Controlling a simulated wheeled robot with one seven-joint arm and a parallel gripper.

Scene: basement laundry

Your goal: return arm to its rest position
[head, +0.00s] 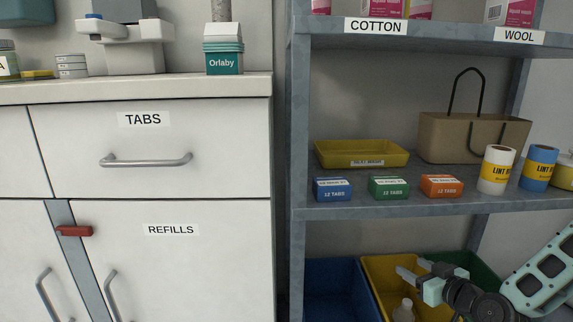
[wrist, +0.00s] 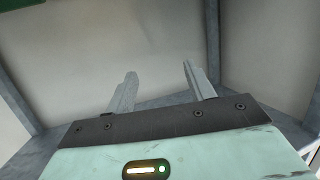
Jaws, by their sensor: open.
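My gripper (head: 412,268) is at the lower right in the head view, in front of the yellow bin under the middle shelf. Its two fingers are apart with nothing between them. In the wrist view my gripper (wrist: 157,78) also shows open and empty, with a pale wall and grey shelf frame behind it. My arm comes in from the right edge of the head view.
A grey shelf (head: 420,208) holds blue, green and orange boxes, a yellow tray (head: 330,160), a bag (head: 450,138) and labelled cans. Blue (head: 335,285), yellow (head: 375,268) and green bins stand below. A white cabinet (head: 200,200) with drawers is at left.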

